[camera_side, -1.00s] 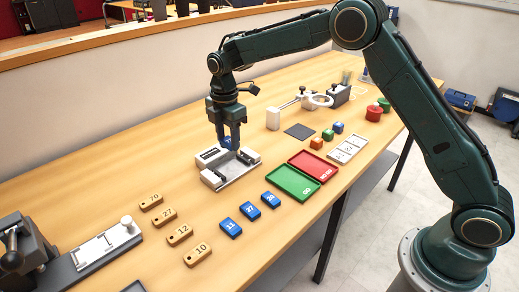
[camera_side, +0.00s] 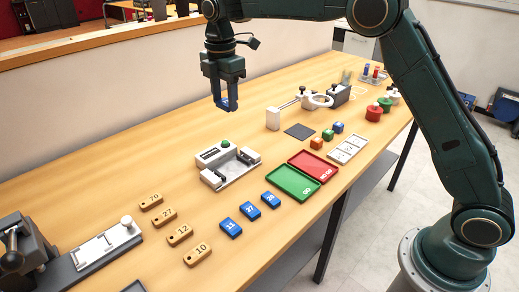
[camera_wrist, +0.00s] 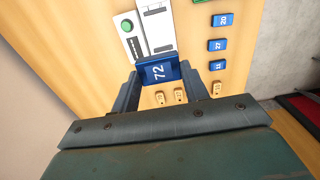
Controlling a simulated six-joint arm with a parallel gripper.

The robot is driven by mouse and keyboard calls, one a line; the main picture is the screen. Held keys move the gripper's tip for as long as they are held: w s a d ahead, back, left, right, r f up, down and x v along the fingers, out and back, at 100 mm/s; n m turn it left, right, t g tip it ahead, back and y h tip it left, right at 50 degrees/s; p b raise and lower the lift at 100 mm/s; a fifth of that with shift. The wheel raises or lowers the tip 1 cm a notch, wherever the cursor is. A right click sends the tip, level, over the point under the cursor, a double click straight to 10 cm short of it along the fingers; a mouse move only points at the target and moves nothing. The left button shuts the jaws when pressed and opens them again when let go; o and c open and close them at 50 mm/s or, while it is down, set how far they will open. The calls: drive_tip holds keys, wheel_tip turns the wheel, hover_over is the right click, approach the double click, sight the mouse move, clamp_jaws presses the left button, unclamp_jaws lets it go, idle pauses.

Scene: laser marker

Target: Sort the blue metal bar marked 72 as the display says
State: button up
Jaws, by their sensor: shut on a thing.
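My gripper (camera_side: 224,102) is shut on the blue metal bar (camera_wrist: 159,71), whose white 72 reads in the wrist view. The bar is held high above the table, clear of the grey gauge device (camera_side: 238,172). The device has a dark display (camera_side: 209,154), too small to read, a green button (camera_side: 226,143) and an empty slot area. To its right are an empty green tray marked GO (camera_side: 292,184) and an empty red tray marked NO GO (camera_side: 313,166).
Several blue bars (camera_side: 250,211) and wooden tags (camera_side: 180,235) lie in front of the device. A vise (camera_side: 20,245) is at the far left.

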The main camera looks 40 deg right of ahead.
idle(0.4)
drive_tip(key=shift+s+d+f, duration=0.1)
drive_tip(key=shift+d+f, duration=0.25)
drive_tip(key=shift+d, duration=0.15)
drive_tip(key=s+d+f, duration=0.4)
drive_tip(key=d, duration=0.1)
drive_tip(key=s+d+f, duration=0.4)
drive_tip(key=d+f, duration=0.1)
drive_tip(key=d, duration=0.1)
drive_tip(key=s+d+f, duration=0.4)
drive_tip(key=d+f, duration=0.1)
drive_tip(key=d, duration=0.1)
drive_tip(key=shift+s, duration=0.15)
drive_tip(key=shift+f, duration=0.25)
drive_tip(key=shift+f, duration=2.2)
drive_tip(key=shift+f, duration=0.1)
